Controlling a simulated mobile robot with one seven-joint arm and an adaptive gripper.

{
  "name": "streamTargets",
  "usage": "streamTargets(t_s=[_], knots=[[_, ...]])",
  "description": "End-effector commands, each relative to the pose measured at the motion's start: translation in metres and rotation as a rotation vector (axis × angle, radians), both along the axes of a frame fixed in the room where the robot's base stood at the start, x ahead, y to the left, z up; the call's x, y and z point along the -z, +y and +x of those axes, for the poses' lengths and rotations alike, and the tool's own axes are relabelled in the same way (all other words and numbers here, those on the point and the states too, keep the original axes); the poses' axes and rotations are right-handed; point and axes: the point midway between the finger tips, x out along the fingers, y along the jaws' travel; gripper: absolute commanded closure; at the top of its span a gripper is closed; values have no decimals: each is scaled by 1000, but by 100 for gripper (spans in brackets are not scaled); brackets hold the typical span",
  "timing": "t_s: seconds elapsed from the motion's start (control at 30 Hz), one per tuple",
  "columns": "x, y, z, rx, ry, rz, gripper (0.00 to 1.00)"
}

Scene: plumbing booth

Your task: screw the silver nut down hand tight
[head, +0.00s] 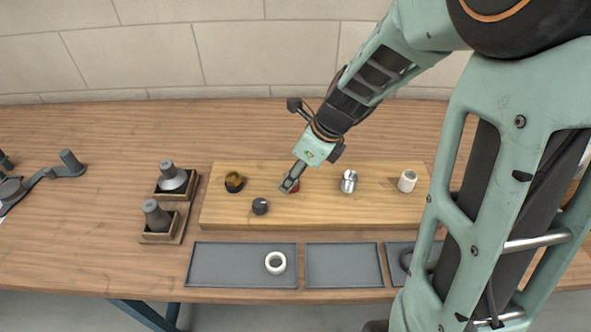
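A silver piece (349,182), which looks like the silver nut, stands upright on the light wooden board (330,218), right of the board's middle. How it sits on any thread beneath is too small to tell. My gripper (289,186) reaches down from the upper right and is over the board, left of the silver piece and apart from it. A red thing (296,186) shows partly behind the gripper's tip. The fingers are too small and angled to show whether they are open or shut.
On the board are a dark amber-topped piece (234,182), a black knob-like piece (260,206) and a white cylinder (407,181). Grey trays line the front; one holds a white ring (275,262). Grey fittings in a wooden holder (180,222) stand left. The table behind the board is clear.

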Motion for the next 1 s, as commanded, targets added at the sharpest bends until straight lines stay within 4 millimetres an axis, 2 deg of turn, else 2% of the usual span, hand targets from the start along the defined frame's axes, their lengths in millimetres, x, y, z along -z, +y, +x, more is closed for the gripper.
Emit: streamTargets(t_s=[0.07,0.4,1.0], knots=[[0,0,0,0,0,0,61],[0,0,0,0,0,0,99],[-2,1,-1,129,0,0,99]])
